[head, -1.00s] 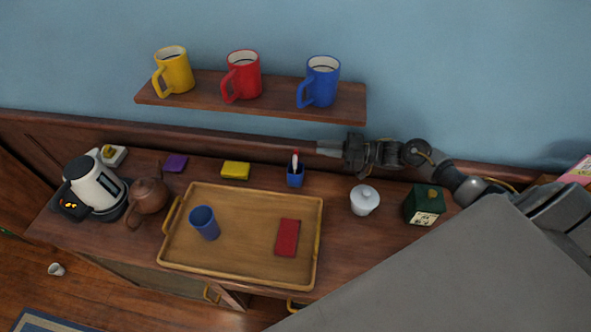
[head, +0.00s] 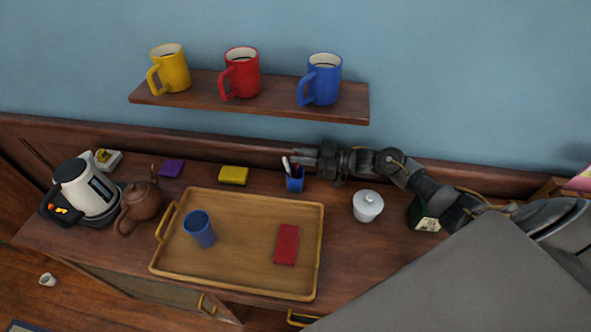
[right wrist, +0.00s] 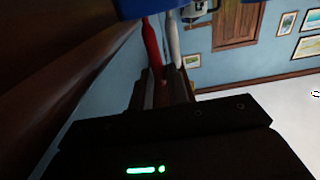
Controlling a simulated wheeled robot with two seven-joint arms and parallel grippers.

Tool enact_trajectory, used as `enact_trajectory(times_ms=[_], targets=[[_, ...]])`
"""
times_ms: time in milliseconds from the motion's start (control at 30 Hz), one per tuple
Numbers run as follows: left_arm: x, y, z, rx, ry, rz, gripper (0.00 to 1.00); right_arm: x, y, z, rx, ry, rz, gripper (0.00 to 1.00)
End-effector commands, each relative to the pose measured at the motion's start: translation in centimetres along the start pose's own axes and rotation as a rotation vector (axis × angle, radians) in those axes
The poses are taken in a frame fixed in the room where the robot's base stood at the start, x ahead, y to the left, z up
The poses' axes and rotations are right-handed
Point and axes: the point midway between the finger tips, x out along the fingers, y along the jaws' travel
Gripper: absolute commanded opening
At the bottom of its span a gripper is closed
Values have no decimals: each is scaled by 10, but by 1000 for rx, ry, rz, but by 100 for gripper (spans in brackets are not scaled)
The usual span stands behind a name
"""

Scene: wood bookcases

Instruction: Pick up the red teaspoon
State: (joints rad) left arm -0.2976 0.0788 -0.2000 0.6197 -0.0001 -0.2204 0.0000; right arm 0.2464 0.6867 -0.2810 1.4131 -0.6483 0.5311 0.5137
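A small blue holder (head: 295,185) stands at the back of the cabinet top, behind the tray. The red teaspoon (head: 296,169) stands in it, mostly hidden by my right gripper. A pale spoon (head: 286,163) leans out to the left of it. My right gripper (head: 300,157) is level just above the holder, with its fingertips at the handles. In the right wrist view, the red handle (right wrist: 152,45) and the pale handle (right wrist: 172,42) reach down from the blue holder (right wrist: 150,8). The fingers look apart, with the red handle's end near the gap. My left gripper is out of view.
A wooden tray (head: 240,275) holds a blue cup (head: 200,230) and a red packet (head: 286,245). A shelf (head: 220,104) with mugs hangs above, behind the arm.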

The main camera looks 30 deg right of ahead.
Motion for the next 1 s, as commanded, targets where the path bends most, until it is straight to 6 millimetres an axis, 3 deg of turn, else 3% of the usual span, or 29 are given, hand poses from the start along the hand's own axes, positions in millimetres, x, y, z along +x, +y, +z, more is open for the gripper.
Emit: enact_trajectory(times_ms=[167, 333, 733, 867, 1000], targets=[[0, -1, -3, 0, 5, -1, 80, 0, 0, 0, 0, 0, 0, 17], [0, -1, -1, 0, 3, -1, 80, 0, 0, 0, 0, 0, 0, 0], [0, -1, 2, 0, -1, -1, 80, 0, 0, -2, -1, 0, 0, 0], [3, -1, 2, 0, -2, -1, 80, 0, 0, -17, -3, 2, -2, 0], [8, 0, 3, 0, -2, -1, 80, 0, 0, -44, -6, 2, -3, 0]])
